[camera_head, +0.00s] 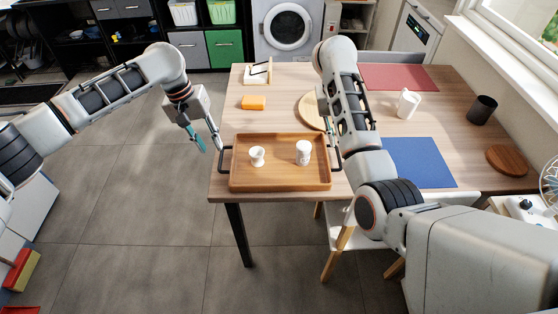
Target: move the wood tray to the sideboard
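The wood tray (280,168) lies flat on the near left part of the wooden table, with a dark handle on each short side. A white egg-cup-like piece (257,156) and a white shaker-like cylinder (303,153) stand in it. My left gripper (209,147) is open and empty, just off the table's left edge, close to the tray's left handle (225,160). My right gripper (334,145) is by the tray's right handle. My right forearm hides most of it, so its hold on the handle cannot be told. No sideboard can be clearly identified.
The table (285,97) also holds an orange block (254,103), a round board partly hidden by my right arm, a white mug (408,103), a dark cup (482,109) and a blue mat (420,164). A stool (343,238) stands under the near edge. Grey floor (120,200) is open at left.

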